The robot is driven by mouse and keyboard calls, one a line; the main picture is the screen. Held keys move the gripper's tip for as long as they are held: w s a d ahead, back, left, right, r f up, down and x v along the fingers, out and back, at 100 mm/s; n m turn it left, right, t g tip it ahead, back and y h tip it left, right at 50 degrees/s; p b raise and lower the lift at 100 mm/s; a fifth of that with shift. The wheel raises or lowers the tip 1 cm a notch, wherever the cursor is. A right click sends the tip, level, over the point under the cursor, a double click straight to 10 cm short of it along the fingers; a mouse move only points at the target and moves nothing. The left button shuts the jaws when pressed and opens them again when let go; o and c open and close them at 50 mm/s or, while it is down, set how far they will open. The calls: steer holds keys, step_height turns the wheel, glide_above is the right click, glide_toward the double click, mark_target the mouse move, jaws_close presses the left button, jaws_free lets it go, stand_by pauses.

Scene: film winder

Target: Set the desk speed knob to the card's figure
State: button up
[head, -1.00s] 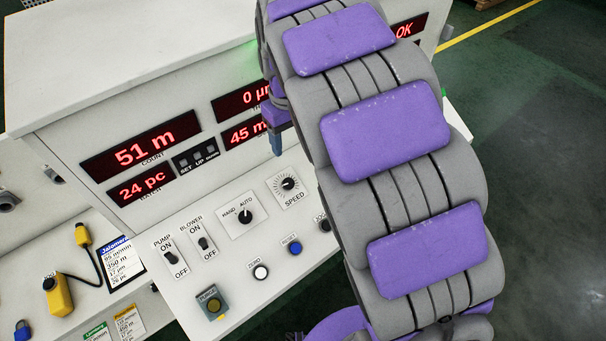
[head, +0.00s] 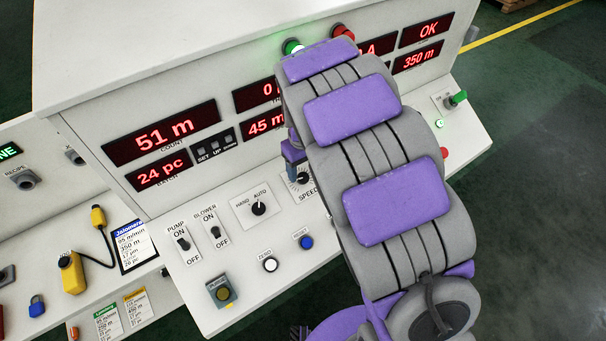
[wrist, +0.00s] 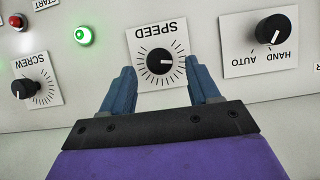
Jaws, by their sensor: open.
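The black speed knob (wrist: 160,62) sits on a white dial plate marked SPEED, upside down in the wrist view, with its white pointer turned to the right there. In the head view the speed knob (head: 302,179) is partly hidden by my arm. My gripper (wrist: 163,88) is open and empty, its two blue fingers pointing at the dial with the knob between their lines. I cannot tell the remaining gap. In the head view my gripper (head: 292,158) is just above the knob. The blue-headed card (head: 134,246), Jalomera, seems to read 95 m/min at left.
The HAND/AUTO knob (wrist: 272,29) and SCREW knob (wrist: 24,89) flank the dial. A lit green button (wrist: 83,35) is near. Green-headed (head: 108,321) and yellow-headed (head: 136,306) cards lie lower left. Pump and blower switches stand left of HAND/AUTO.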

mark_target(303, 177)
steer(key=shift+f, duration=1.8)
steer(key=shift+c, duration=0.3)
steer(key=c, duration=1)
